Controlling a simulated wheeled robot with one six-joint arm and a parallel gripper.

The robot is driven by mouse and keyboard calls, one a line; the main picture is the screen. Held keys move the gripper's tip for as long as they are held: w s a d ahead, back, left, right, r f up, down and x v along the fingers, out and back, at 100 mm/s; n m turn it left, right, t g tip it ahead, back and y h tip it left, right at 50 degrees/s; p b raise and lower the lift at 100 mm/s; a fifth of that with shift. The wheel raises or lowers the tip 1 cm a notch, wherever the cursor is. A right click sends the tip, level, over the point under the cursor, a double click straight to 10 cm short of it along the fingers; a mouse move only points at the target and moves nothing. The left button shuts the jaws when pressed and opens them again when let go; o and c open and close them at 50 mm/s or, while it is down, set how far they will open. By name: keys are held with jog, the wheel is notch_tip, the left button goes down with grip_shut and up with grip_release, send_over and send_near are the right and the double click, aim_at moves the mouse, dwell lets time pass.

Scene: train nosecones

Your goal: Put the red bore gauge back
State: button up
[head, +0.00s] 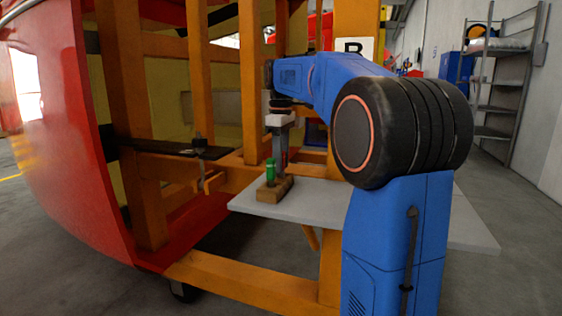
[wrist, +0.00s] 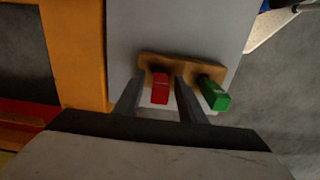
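The red bore gauge (wrist: 160,90) stands upright at the left part of a small wooden block (wrist: 183,63) in the wrist view. A green gauge (wrist: 214,94) stands in the same block to its right. In the head view the block (head: 274,189) and the green gauge (head: 270,173) show below my gripper (head: 281,165), with a sliver of the red gauge (head: 285,159) between the fingers. My gripper (wrist: 159,80) points down around the red gauge, one finger on each side. Gaps show between the red gauge and both fingers, so it looks open. The red gauge's lower end is partly hidden.
The block sits on a light grey shelf (head: 317,204) beside an orange frame (head: 253,90). An orange post (wrist: 83,50) rises close to the left of my gripper. A dark bar with a clamp (head: 199,148) lies left. A red shell (head: 62,130) stands far left.

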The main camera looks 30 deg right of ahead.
notch_tip(320, 180, up, 12)
jog(key=shift+r, duration=0.15)
dwell(0.7)
dwell(0.5)
